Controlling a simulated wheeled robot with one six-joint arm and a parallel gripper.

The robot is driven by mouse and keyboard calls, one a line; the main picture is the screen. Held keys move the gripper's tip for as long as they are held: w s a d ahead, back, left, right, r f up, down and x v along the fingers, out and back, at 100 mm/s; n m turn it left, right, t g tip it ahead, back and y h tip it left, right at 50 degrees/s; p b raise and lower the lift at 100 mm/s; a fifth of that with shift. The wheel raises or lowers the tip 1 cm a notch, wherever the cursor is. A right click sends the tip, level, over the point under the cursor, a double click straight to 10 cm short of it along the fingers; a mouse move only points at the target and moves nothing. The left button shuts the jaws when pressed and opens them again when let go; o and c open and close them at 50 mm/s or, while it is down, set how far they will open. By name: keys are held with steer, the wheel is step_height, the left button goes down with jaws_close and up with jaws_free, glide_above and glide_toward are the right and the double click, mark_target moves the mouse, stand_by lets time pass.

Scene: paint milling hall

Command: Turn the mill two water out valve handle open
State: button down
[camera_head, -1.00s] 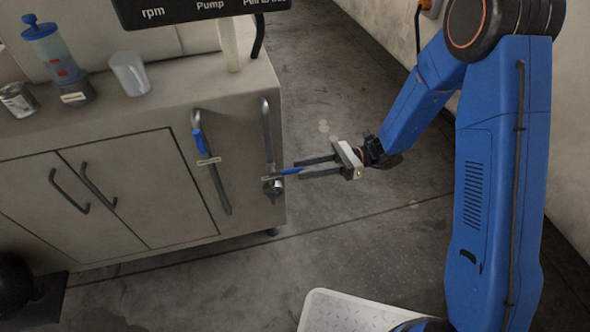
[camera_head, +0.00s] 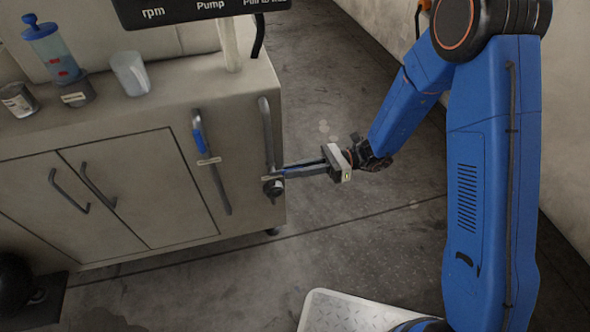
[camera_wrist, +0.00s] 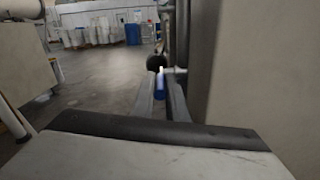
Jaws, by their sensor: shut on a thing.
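The valve (camera_head: 273,188) sits on a grey pipe at the right end of the cabinet front. Its blue handle is mostly hidden between my fingers in the head view. My gripper (camera_head: 286,172) reaches in from the right and is shut on the handle. In the wrist view the blue handle (camera_wrist: 158,84) shows between the fingertips of my gripper (camera_wrist: 160,95), with the pipe just behind it. A second pipe with a blue handle (camera_head: 200,139), pointing along the pipe, is further left on the cabinet; my gripper is apart from it.
The cabinet (camera_head: 110,195) has doors with dark handles. On its top stand a blue pump-like cylinder (camera_head: 52,55), a clear cup (camera_head: 130,73) and a can (camera_head: 18,99). A dark display panel (camera_head: 200,8) overhangs. The floor right of the cabinet is clear.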

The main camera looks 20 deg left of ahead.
mark_target(273, 172)
steer(key=shift+r, duration=0.15)
steer(key=shift+r+t+h, duration=0.6)
steer(key=shift+r+h, duration=0.05)
steer(key=shift+h, duration=0.45)
steer(key=shift+s+a+r+t+h, duration=0.15)
steer(key=shift+a+r+t+h, duration=0.1)
steer(key=shift+r+t+h, duration=0.55)
steer(key=h, duration=0.1)
steer(key=a+r+t+h, duration=0.1)
steer(key=t+h, duration=0.1)
steer(key=h, duration=0.1)
steer(key=shift+s+a+r, duration=0.15)
steer(key=shift+s+r, duration=0.1)
steer(key=shift+s, duration=0.1)
steer(key=a+t+h, duration=0.1)
steer(key=h, duration=0.1)
steer(key=s+a+r+t+h, duration=0.1)
steer(key=h, duration=0.1)
steer(key=shift+s+a+r+t+h, duration=0.1)
steer(key=shift+s+r+t+h, duration=0.05)
steer(key=shift+t+h, duration=0.2)
steer(key=shift+s+a+t+h, duration=0.25)
steer(key=shift+a+t+h, duration=0.15)
steer(key=shift+h, duration=0.3)
steer(key=shift+s+a+t+h, duration=0.2)
steer(key=shift+a+t+h, duration=0.1)
steer(key=shift+t+h, duration=0.25)
